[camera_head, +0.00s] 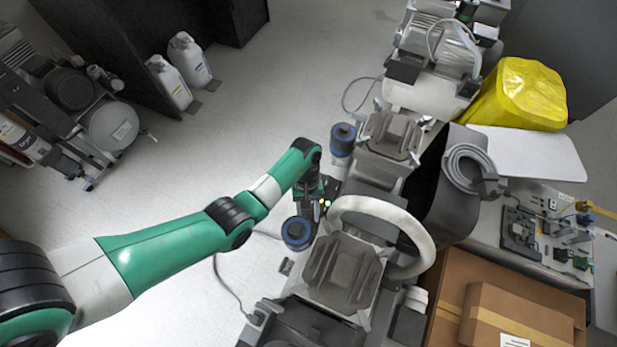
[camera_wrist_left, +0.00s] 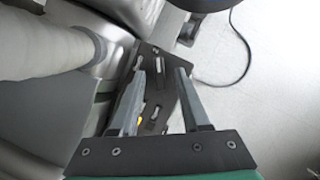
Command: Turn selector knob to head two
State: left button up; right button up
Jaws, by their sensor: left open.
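The compressor (camera_head: 340,270) stands right of centre in the head view, with two ribbed grey heads and a thick white hose (camera_head: 418,232) looping beside them. A small dark control panel (camera_head: 325,207) with lit green and yellowish lights sits between the heads; it also shows in the left wrist view (camera_wrist_left: 158,62). My left gripper (camera_wrist_left: 160,74) is open, with its two fingers apart over the panel. Pale slots and small raised parts show between the fingers. I cannot tell which part is the selector knob or where it points. My right gripper is not in view.
Blue round parts (camera_head: 298,232) sit close beside my left wrist. A cable lies on the floor to the left. Another compressor (camera_head: 435,60), a yellow bag (camera_head: 520,95) and cardboard boxes (camera_head: 510,310) stand around. Open floor lies left of the compressor.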

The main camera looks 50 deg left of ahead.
pick_arm(q)
jog(key=p+v, duration=0.4)
jog(key=v, duration=0.7)
jog(key=shift+r, duration=0.25)
